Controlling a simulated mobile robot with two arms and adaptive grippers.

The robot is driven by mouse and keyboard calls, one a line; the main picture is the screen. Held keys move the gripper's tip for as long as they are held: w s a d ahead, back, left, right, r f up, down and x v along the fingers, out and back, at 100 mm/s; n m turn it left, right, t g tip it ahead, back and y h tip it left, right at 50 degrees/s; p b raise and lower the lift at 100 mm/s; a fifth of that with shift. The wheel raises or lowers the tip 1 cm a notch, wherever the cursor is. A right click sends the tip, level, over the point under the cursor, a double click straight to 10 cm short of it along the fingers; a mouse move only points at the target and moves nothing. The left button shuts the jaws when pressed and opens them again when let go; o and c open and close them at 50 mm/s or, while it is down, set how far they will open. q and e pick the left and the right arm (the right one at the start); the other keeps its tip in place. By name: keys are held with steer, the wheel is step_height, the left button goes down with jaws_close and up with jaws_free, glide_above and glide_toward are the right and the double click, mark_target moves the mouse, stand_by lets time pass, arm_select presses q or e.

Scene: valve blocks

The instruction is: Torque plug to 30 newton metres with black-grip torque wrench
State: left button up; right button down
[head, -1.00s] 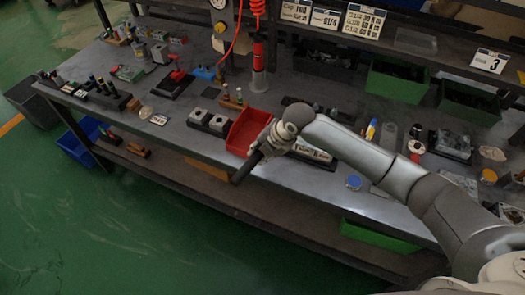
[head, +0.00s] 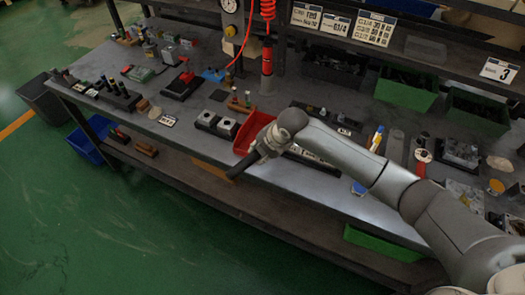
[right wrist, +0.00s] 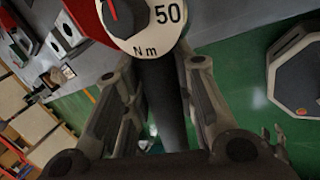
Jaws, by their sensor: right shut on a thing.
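My right gripper (head: 266,147) is above the front edge of the bench, in front of the red bin. It is shut on the black grip of a torque wrench (head: 241,168), whose dark end points down and left. In the right wrist view the fingers (right wrist: 158,105) stand on both sides of the black grip (right wrist: 160,92). Two grey blocks with dark openings (head: 228,128) stand on the bench left of the red bin. I cannot make out the plug. My left gripper is not in view.
The red bin (head: 248,136) is close behind the gripper. A red tool (head: 267,62) hangs on a coiled red hose. Green bins (head: 405,92) line the back right. Small parts crowd the bench's left end. The green floor (head: 130,220) in front is clear.

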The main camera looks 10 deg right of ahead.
steer(key=shift+w+a+r+m, duration=0.1)
steer(key=shift+w+a+m, duration=0.6)
steer(key=shift+w, duration=0.25)
steer(key=shift+h, duration=0.3)
steer(key=shift+w+a+m+t+h, duration=0.15)
steer(key=shift+w+a+m+h, duration=0.1)
steer(key=shift+w+m, duration=0.3)
steer(key=shift+w+a+m+t+h, duration=0.15)
steer(key=shift+w+a+m, duration=0.15)
steer(key=shift+w, duration=0.3)
steer(key=shift+d, duration=0.1)
steer(key=shift+s+d+n+y+p, duration=0.25)
steer(key=shift+s+n+p, duration=0.2)
steer(key=shift+s+p, duration=0.2)
steer(key=shift+s+d+n+y+p, duration=0.25)
steer(key=shift+s+n+p, duration=0.15)
steer(key=shift+s+p, duration=0.2)
steer(key=shift+r, duration=0.1)
